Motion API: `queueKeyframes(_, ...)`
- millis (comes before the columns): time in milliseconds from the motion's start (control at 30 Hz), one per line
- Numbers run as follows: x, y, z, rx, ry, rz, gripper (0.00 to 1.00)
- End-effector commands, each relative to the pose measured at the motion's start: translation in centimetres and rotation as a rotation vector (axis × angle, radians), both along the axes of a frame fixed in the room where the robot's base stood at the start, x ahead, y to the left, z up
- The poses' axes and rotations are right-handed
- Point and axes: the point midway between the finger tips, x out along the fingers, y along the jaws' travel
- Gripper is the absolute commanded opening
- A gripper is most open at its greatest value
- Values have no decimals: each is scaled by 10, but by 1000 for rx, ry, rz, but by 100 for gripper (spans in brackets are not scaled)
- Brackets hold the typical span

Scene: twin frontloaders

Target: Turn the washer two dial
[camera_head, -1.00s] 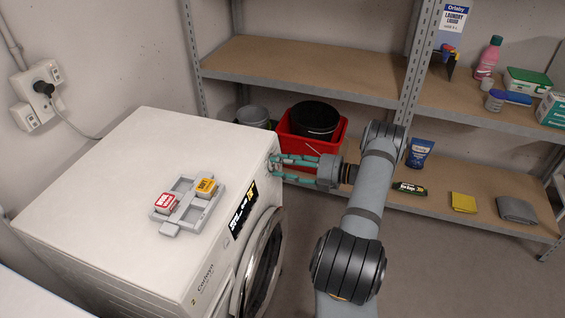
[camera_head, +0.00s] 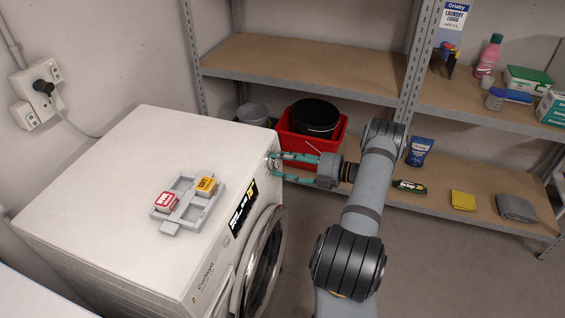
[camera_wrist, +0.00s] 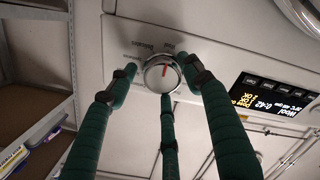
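The white washer (camera_head: 90,185) stands at the left in the head view, its front facing right. Its round silver dial (camera_wrist: 155,82) shows in the wrist view, with a red pointer line towards the top, slightly right. Printed words around the dial appear upside down. The lit display (camera_wrist: 270,103) beside it reads Wool and 0:42. My gripper (camera_head: 276,168) is at the washer's front, near the upper far corner. Its green fingers are spread around the dial, with a gap at the left finger. I cannot tell whether the right or lower finger touches it.
A tray with a red box and a yellow box (camera_head: 206,186) lies on the washer top. The round door (camera_head: 262,262) is below the display. A red bin (camera_head: 290,143) stands behind my gripper, by the shelves (camera_head: 310,68). Another white surface edges in at lower left.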

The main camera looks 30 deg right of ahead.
Motion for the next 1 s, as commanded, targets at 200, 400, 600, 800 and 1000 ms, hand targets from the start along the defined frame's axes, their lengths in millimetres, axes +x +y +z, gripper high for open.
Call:
queueKeyframes(200, -1, 1, -1, -1, 1, 3, 59)
queueKeyframes(400, -1, 1, -1, -2, 1, 4, 59)
queueKeyframes(600, -17, -16, 2, -3, 0, 1, 59)
queueKeyframes(800, -48, -45, 7, -2, 0, 0, 59)
queueKeyframes(1000, -74, -69, 12, -1, 1, 1, 59)
